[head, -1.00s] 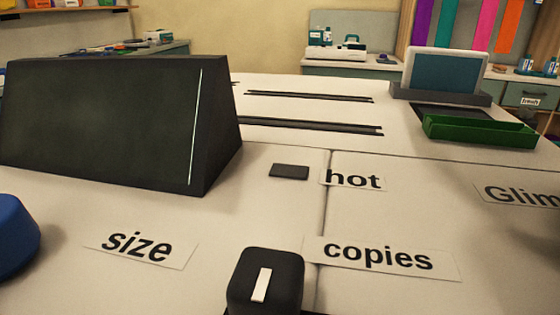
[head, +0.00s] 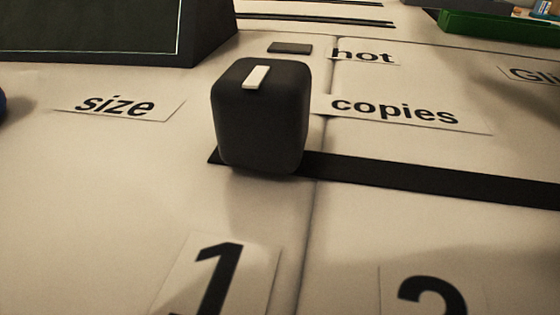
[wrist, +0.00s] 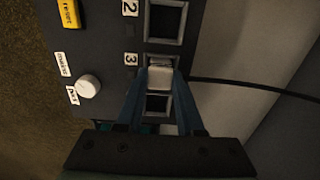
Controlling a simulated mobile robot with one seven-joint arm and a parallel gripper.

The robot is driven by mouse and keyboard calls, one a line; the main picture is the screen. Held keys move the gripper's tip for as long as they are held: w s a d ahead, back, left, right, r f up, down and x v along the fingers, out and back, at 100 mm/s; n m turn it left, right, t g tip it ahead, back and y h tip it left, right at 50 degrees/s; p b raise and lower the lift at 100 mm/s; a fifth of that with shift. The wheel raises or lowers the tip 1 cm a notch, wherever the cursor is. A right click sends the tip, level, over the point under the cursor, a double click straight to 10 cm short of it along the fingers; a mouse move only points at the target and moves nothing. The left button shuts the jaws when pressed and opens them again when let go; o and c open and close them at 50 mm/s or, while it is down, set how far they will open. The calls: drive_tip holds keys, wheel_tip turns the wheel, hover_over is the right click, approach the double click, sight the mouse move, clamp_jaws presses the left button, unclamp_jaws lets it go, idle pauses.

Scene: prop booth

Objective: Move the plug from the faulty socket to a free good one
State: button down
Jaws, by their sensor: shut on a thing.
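In the wrist view, my gripper (wrist: 161,76) is shut on a pale grey plug (wrist: 161,77). A black cable (wrist: 250,88) runs right from beside it. The plug is over the framed socket (wrist: 162,59) beside label 3, mostly covering it. I cannot tell whether it is seated or lifted. Another dark framed socket (wrist: 166,20) beside label 2 looks empty. A dark framed opening (wrist: 157,104) shows between my fingers, partly hidden. No mark in view tells which socket is faulty. My gripper is not in the head view.
In the wrist view, a white knob (wrist: 88,86) and a yellow reset button (wrist: 68,13) are on the dark panel. In the head view, a black block with a white mark (head: 260,115) stands on the white surface by a black strip (head: 420,179).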

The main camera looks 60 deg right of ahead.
drive_tip(key=shift+c, duration=2.3)
unclamp_jaws()
wheel_tip(320, 180, up, 13)
drive_tip(key=p, duration=0.7)
